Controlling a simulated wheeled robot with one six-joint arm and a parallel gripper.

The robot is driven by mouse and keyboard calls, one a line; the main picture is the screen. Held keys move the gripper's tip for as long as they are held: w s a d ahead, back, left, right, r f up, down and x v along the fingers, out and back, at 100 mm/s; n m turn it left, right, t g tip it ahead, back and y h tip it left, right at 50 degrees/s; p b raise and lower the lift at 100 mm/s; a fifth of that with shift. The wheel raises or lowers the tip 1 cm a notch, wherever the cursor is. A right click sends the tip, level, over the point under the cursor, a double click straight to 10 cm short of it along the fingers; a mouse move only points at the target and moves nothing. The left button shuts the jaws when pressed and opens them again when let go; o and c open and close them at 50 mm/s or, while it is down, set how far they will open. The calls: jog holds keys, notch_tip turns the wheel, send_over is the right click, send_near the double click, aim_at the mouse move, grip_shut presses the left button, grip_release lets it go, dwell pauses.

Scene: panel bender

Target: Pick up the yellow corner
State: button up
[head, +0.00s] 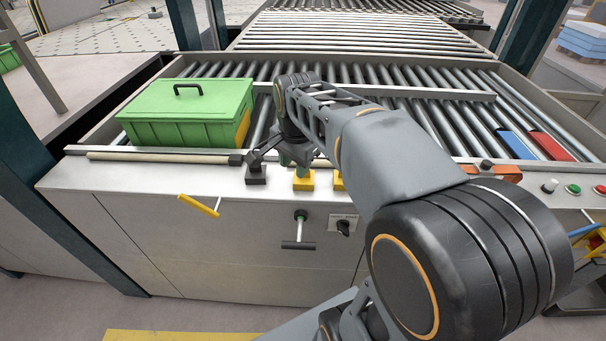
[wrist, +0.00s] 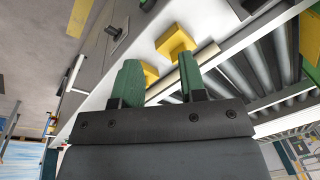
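Two small yellow corner pieces stand side by side on the machine's front ledge, the left one (head: 304,181) below my gripper and the right one (head: 338,181) partly hidden by my arm. My gripper (head: 293,158) is just above the ledge, with its fingers hard to make out there. In the wrist view its two green fingers (wrist: 160,80) are apart with nothing held between them. One yellow corner (wrist: 174,41) shows beyond the fingertips, and another (wrist: 150,74) is partly hidden behind the left finger. I cannot tell whether a finger touches it.
A green lidded box (head: 187,112) sits left on the rollers, with a yellow piece (head: 243,129) at its right corner. A dark block (head: 256,174) stands left of the yellow corners. Blue (head: 516,145) and red (head: 551,146) bars lie on the right. A yellow handle (head: 199,205) sticks out in front.

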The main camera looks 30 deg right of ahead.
jog(key=w+d+r+m+g, duration=0.25)
jog(key=w+d+m, duration=0.35)
jog(key=m, duration=0.5)
jog(key=shift+t, duration=0.45)
jog(key=f, duration=1.2)
jog(key=shift+w+a+f+p, duration=0.1)
jog(key=shift+w+f+p, duration=0.25)
jog(key=shift+w, duration=0.05)
jog(key=shift+c, duration=0.4)
grip_shut()
